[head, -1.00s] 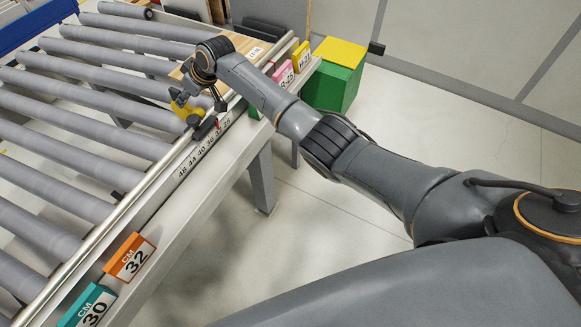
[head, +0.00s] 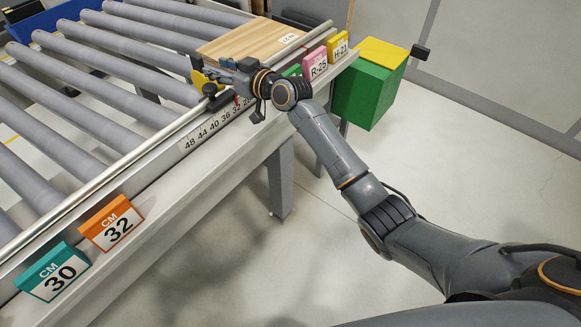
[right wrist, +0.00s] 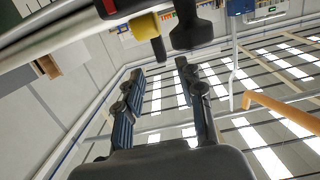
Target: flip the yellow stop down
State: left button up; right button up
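The yellow stop (head: 199,77) sits on the metal rail at the edge of the roller conveyor, next to a small black block. Its lower part is partly hidden, and I cannot tell its exact angle. My right gripper (head: 226,67) reaches in from the right, lying nearly level, its fingertips close to the stop. In the right wrist view the two fingers (right wrist: 156,70) stand apart with nothing between them. A yellow piece (right wrist: 145,26), likely the stop, is just beyond the fingertips, beside dark parts. I cannot tell whether they touch. My left gripper is not in view.
A wooden board (head: 250,40) lies on the rollers just behind the gripper. A number scale (head: 215,125) runs along the rail. Orange (head: 111,222) and teal (head: 53,271) tags stand in front; pink and yellow tags at the back. A green box (head: 368,95) stands beyond the rail end.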

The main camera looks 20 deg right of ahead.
jog(key=b, duration=0.1)
jog(key=f+t+y+b, duration=0.1)
jog(key=b, duration=0.1)
jog(key=shift+s+d+f+b, duration=0.1)
jog(key=shift+s+d+b, duration=0.15)
jog(key=shift+b, duration=0.05)
jog(key=v, duration=1.4)
pick_arm(q)
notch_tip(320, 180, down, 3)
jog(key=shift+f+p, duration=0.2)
jog(key=shift+p, duration=0.45)
pick_arm(e)
jog(key=d+f+m+g+h, duration=0.1)
jog(key=d+f+h, duration=0.1)
jog(key=f, duration=0.9)
jog(key=s+d+f+m+g+h, duration=0.1)
jog(key=d+f+m+h, duration=0.1)
jog(key=f, duration=0.9)
jog(key=shift+d+m+h, duration=0.25)
jog(key=shift+m+h, duration=0.05)
jog(key=shift+h, duration=0.2)
jog(key=shift+s, duration=0.15)
